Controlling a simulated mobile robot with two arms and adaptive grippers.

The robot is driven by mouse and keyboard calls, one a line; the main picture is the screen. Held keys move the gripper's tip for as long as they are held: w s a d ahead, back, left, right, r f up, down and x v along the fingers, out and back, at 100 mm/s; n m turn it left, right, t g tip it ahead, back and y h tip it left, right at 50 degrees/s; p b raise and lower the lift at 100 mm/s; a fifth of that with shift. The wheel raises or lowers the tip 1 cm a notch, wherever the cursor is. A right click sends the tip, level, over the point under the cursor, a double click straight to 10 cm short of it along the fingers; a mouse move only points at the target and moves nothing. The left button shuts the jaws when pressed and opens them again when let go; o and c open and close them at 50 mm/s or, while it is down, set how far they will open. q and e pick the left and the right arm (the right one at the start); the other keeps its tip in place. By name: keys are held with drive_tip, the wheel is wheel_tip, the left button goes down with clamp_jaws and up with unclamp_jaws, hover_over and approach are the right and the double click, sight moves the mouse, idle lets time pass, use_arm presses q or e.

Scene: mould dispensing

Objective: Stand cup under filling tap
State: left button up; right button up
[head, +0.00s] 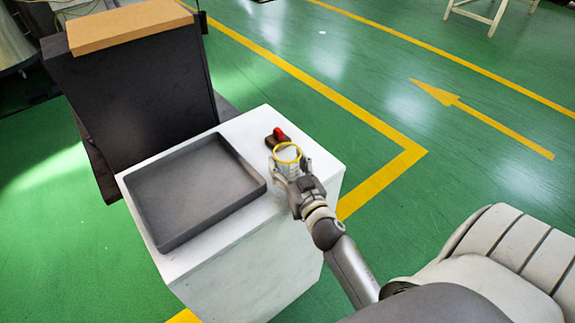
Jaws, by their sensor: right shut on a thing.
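A small cup (287,154) with a yellow rim and a pale, clear-looking body is at the right end of the white cabinet top. My right gripper (288,166) is shut on it, with the fingers around its sides and the opening facing up. I cannot tell whether the cup touches the cabinet top or is held above it. A tall dark housing (140,95) with a tan top stands behind the cabinet. No filling tap can be made out on the side I see. My left gripper is not in view.
A dark grey shallow tray (195,190), empty, covers much of the white cabinet (245,262). A small brown block with a red part (279,137) sits just behind the cup, close to the cabinet's edge. Green floor with yellow lines is open to the right.

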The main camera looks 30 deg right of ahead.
sight(292, 163)
drive_tip(key=shift+r, duration=0.1)
drive_tip(key=shift+r, duration=0.25)
drive_tip(key=r, duration=0.3)
drive_tip(key=shift+s+a+r, duration=0.1)
drive_tip(key=shift+s+a, duration=0.05)
drive_tip(key=shift+s, duration=0.1)
drive_tip(key=s+a+r, duration=0.7)
drive_tip(key=s+r, duration=0.2)
drive_tip(key=s, duration=0.2)
drive_tip(key=s+a+f+n+y, duration=0.2)
drive_tip(key=s+a+f+y, duration=0.1)
drive_tip(key=a, duration=0.3)
drive_tip(key=shift+f, duration=0.65)
